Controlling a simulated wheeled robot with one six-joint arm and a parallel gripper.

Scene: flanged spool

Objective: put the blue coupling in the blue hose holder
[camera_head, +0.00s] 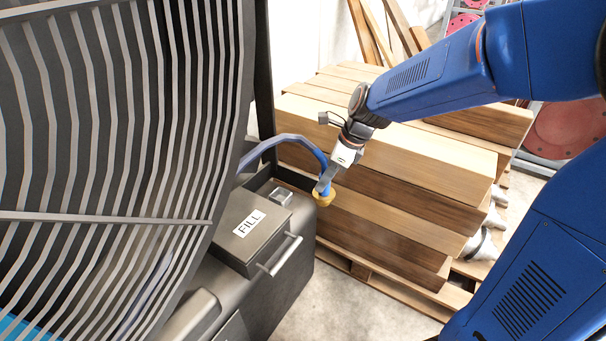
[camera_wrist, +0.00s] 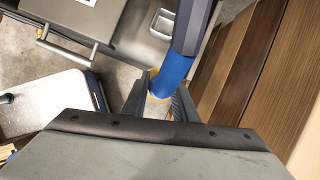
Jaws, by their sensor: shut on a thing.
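A blue hose (camera_head: 300,143) arcs from behind the slatted panel to my gripper (camera_head: 325,182) at the corner of the dark machine. In the wrist view, the blue coupling (camera_wrist: 173,73) sits on the hose end between the two fingers of my gripper (camera_wrist: 160,98), which is shut on it. A yellow ring (camera_head: 323,198) lies just below the fingers at the machine's corner. A little yellow also shows behind the fingers in the wrist view (camera_wrist: 153,97). I cannot tell whether the coupling touches the ring or is inside it. I cannot identify a blue hose holder.
A box marked FILL (camera_head: 248,228) with a bar handle (camera_head: 281,254) stands left of my gripper. A slatted panel (camera_head: 110,150) fills the left side. Stacked wooden beams (camera_head: 390,190) on a pallet lie close behind and right. Bare floor (camera_head: 345,310) shows in front.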

